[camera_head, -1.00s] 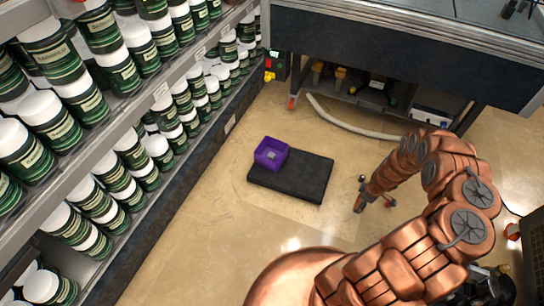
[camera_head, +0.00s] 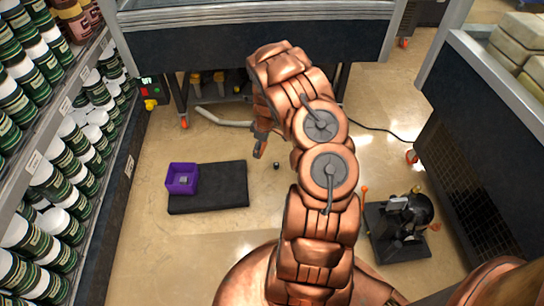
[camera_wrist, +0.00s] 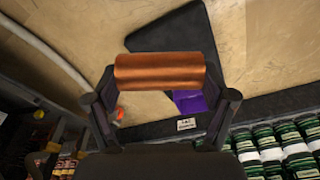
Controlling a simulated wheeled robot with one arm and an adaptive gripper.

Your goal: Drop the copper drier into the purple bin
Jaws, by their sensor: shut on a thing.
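The copper drier (camera_wrist: 150,68) is a smooth copper cylinder. In the wrist view my gripper (camera_wrist: 160,78) is shut on it, with one finger at each end. The purple bin (camera_head: 170,190) is a small open box at the left of the head view, with a small grey item inside it. In the wrist view the bin (camera_wrist: 188,103) is partly hidden behind the drier and a finger. In the head view my gripper is mostly hidden by my arm, right of the bin and apart from it; the drier cannot be made out there.
Shelves of green-and-white jars (camera_head: 50,180) line the left. A dark workbench (camera_head: 250,40) stands at the back. A black pump (camera_head: 405,218) sits on a base at the right. A pale hose (camera_head: 222,118) lies on the floor.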

